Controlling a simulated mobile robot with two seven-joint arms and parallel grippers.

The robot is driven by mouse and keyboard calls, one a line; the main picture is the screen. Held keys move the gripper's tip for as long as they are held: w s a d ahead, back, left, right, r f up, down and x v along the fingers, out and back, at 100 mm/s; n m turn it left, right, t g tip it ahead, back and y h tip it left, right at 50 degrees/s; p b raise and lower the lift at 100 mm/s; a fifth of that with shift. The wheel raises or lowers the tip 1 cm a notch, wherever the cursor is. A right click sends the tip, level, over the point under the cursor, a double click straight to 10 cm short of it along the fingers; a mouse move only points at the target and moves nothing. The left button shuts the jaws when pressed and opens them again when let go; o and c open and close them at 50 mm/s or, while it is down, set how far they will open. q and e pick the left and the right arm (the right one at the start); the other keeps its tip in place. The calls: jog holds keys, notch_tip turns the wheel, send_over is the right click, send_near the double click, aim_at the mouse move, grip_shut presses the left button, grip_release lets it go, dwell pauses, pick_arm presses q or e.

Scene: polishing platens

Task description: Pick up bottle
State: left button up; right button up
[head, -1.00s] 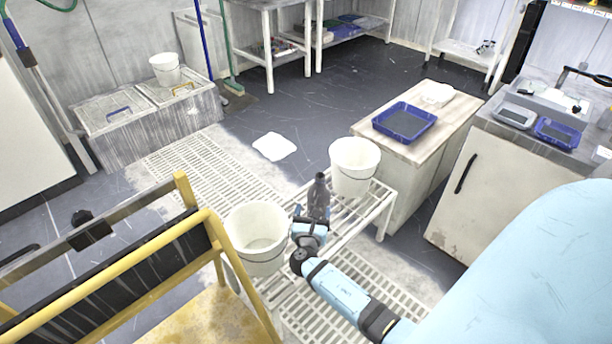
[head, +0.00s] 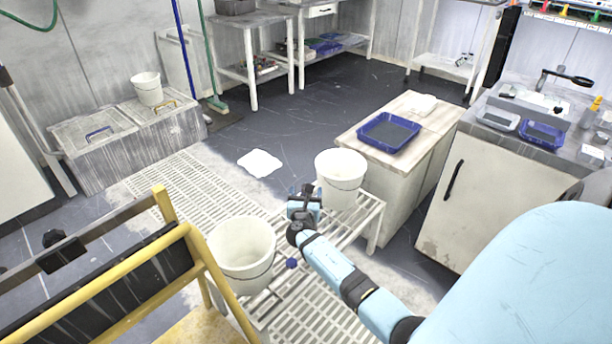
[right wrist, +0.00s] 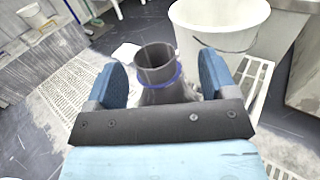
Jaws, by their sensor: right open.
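The bottle (right wrist: 163,92), grey and translucent with a dark open mouth and a blue ring at its neck, stands between the two blue fingers of my right gripper (right wrist: 164,80) in the right wrist view. The fingers are open, with gaps on both sides of the neck. In the head view my right gripper (head: 304,205) is over the white slatted bench (head: 350,228), and it hides most of the bottle. My left gripper is in neither view.
A white bucket (head: 341,180) stands close behind and right of the gripper. Another white bucket (head: 241,256) is to its left. A yellow-framed stand (head: 165,215) fills the lower left. A wooden-topped cabinet with a blue tray (head: 388,133) stands to the right.

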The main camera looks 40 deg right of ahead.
jog(key=shift+w+d, duration=0.1)
jog(key=shift+d, duration=0.05)
jog(key=shift+r, duration=0.1)
jog(key=c, duration=1.2)
jog(key=shift+c, duration=0.2)
